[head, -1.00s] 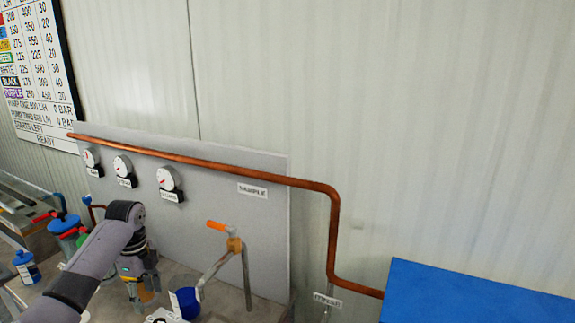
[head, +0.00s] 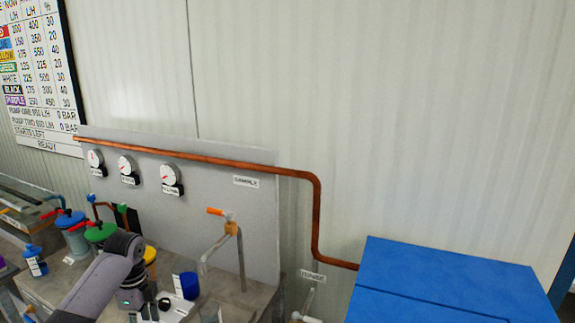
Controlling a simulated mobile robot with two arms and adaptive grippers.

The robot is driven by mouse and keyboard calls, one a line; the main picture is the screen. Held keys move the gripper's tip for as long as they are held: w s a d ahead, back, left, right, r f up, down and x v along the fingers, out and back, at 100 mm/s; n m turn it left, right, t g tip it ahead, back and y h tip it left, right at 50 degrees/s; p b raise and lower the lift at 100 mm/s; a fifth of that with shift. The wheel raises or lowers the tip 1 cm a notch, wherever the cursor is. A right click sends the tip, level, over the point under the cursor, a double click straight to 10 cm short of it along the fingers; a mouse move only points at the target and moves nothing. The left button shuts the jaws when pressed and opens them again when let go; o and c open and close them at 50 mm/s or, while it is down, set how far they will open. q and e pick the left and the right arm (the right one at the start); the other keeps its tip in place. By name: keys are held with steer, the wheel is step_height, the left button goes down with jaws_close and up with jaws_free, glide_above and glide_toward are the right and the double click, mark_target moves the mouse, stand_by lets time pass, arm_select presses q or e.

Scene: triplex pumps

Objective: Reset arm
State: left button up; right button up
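My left arm comes in from the lower left, and my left gripper (head: 150,309) points down at the bottom edge of the head view, over the bench. Its dark fingers show, and the tips are partly cut off by the frame, so whether they are open or shut is unclear. My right gripper is not in view.
A grey panel (head: 215,215) carries three gauges, a copper pipe (head: 316,215) and an orange-handled sample tap (head: 232,228). A large blue box (head: 440,285) fills the lower right.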

arm_select(q)
steer(key=s+d+f+n+t, duration=0.2)
steer(key=s+d+f+n, duration=0.3)
steer(key=s+d+f, duration=1)
steer(key=s+r+n+t, duration=0.1)
steer(key=s+r+n, duration=0.3)
steer(key=s, duration=0.5)
steer(key=s+r+n+t, duration=0.1)
steer(key=s+r+n, duration=0.2)
steer(key=s+n, duration=0.55)
steer(key=s+f+m+g, duration=0.1)
steer(key=s+f+m, duration=0.15)
steer(key=f, duration=2.45)
steer(key=s+a+f, duration=0.2)
steer(key=s+f, duration=0.5)
steer(key=s, duration=0.1)
steer(key=s+a+f+g, duration=0.1)
steer(key=s+f, duration=0.7)
steer(key=s, duration=0.1)
steer(key=shift+s+a+f+g, duration=0.15)
steer(key=shift+a+f+g, duration=0.1)
steer(key=shift+a+g, duration=0.1)
